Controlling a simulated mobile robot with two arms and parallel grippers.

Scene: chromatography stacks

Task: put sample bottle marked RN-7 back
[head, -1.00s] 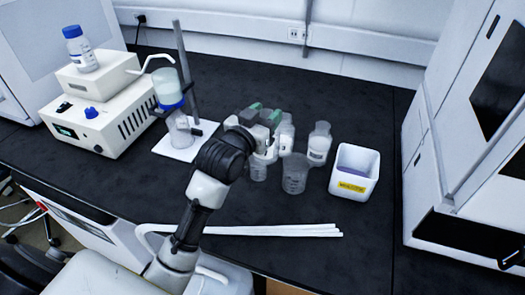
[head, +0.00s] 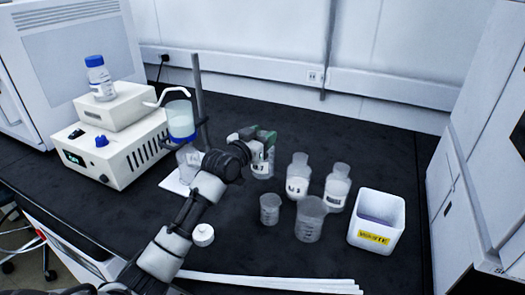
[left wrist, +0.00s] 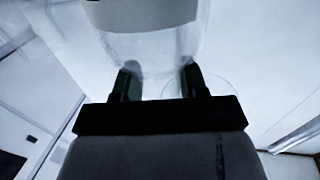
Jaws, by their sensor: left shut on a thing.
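My left gripper (head: 262,141) is shut on a clear bottle (head: 261,165) with a white label, left of the other bottles. The label's marking is too small to read surely. In the left wrist view the bottle (left wrist: 150,45) stands between the two dark fingers (left wrist: 158,82). Whether its base touches the bench is unclear. Two more labelled bottles stand to its right: one in the middle (head: 298,182) and one further right (head: 336,190). Their labels are also hard to read. My right gripper is not in view.
A small beaker (head: 270,210) and a larger beaker (head: 310,222) stand in front of the bottles. A white waste bin (head: 388,212) is at right. A filter flask on a stand (head: 181,125) and a boxy instrument (head: 115,150) are at left.

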